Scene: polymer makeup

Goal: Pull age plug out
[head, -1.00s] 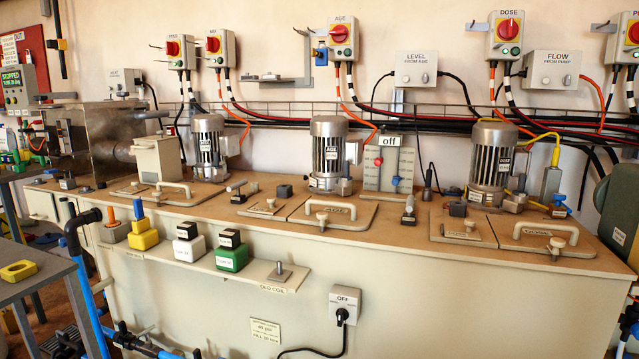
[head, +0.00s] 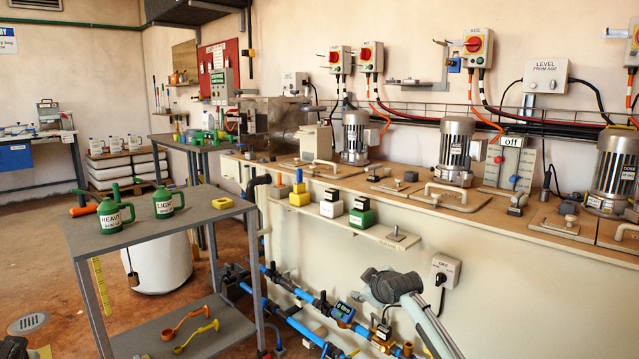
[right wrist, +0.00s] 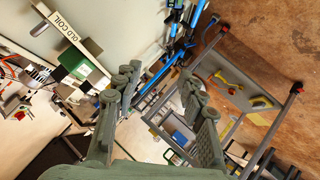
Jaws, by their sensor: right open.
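The AGE motor (head: 455,150) stands upright on the long brown bench top, beside the AGE hatch lid (head: 438,197) with its pale handle. A small dark-topped fitting with a label (head: 517,203) stands at that lid's right end; its lettering is unreadable. The red AGE switch (head: 474,45) is on the wall above. A black plug with a cable (head: 440,279) sits in a grey OFF box on the bench front. I cannot tell which piece is the age plug. My right gripper (head: 375,285) is open and empty (right wrist: 160,76), low before the bench front.
A grey two-level cart (head: 160,230) with green jugs stands at left. A narrow shelf (head: 360,225) with blocks and blue pipes (head: 300,325) lie along the bench front. Open floor (head: 60,280) is at far left.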

